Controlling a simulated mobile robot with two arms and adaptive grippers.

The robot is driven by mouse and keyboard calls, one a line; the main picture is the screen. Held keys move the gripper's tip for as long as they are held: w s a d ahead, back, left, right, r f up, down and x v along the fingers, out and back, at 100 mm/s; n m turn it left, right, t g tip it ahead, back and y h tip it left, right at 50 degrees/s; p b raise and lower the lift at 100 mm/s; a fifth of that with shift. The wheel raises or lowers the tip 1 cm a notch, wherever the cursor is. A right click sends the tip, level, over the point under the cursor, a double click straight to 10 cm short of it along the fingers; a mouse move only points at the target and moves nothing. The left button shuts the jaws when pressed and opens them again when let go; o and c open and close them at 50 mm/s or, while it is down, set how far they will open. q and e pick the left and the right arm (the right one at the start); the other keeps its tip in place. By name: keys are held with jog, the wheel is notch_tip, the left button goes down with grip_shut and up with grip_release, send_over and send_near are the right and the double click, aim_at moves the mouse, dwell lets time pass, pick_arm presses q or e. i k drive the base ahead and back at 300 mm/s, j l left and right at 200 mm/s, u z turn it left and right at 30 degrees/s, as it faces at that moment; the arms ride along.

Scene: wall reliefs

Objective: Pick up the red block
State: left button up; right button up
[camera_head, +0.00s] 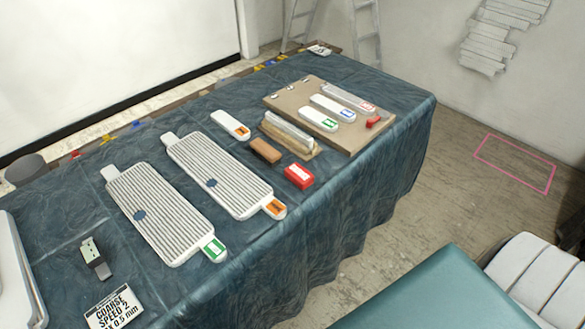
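A red block (299,176) with a white label on its top lies on the dark blue cloth of the table (325,215), near the table's front edge. A brown block (265,151) lies just behind it to the left, apart from it. A smaller red piece (374,122) sits at the right corner of a tan board (345,137). Neither of my grippers shows in this view.
Two ribbed white plates (160,212) (220,175) lie left of the red block. A clear-topped bar (288,133) and several white labelled pieces (333,107) lie behind it. A lettered card (115,306) is at front left. A teal padded surface (440,290) stands in front at right.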

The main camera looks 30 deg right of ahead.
aim_at(299, 177)
jog(key=j+u, duration=0.5)
jog(key=z, duration=1.7)
